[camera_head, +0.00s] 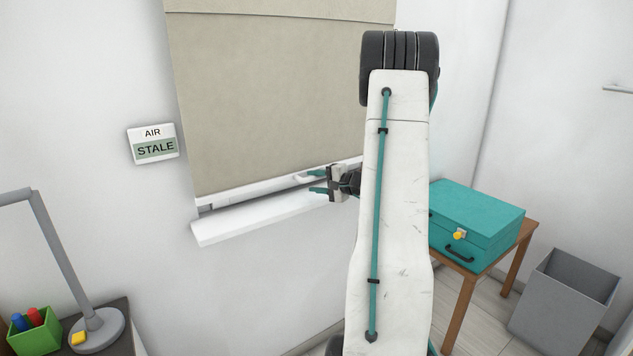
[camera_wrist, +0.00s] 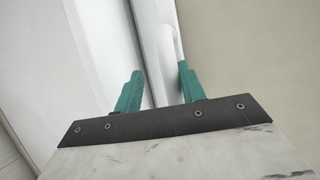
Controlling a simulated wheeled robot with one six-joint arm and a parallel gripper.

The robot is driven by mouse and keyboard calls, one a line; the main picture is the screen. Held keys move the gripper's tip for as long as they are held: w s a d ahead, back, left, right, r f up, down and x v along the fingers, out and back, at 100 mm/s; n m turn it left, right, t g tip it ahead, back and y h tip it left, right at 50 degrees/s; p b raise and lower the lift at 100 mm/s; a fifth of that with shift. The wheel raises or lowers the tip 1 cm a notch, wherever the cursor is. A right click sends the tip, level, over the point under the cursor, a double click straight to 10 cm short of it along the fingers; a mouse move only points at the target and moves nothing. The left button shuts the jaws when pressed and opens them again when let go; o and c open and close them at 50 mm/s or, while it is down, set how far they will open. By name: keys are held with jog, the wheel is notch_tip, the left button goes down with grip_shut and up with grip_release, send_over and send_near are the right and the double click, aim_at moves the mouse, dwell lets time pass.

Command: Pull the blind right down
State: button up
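The beige blind (camera_head: 280,100) covers the window in the head view. In the wrist view the fingers stand apart on either side of the handle, with a gap at the left finger. The blind's top is out of view.
A sign reading AIR STALE (camera_head: 153,144) is on the wall. A teal case (camera_head: 475,220) stands on a wooden table (camera_head: 530,232), beside a grey bin (camera_head: 560,300). A grey lamp (camera_head: 95,325) and green pen holder (camera_head: 35,332) are lower left.

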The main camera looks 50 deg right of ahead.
jog(key=shift+w+r, duration=0.1)
dwell(0.3)
jog(key=shift+s+r, duration=0.1)
jog(key=shift+s, duration=0.35)
jog(key=s+r, duration=0.1)
jog(key=s, duration=0.5)
jog(key=shift+s+d, duration=0.2)
jog(key=shift+s, duration=0.2)
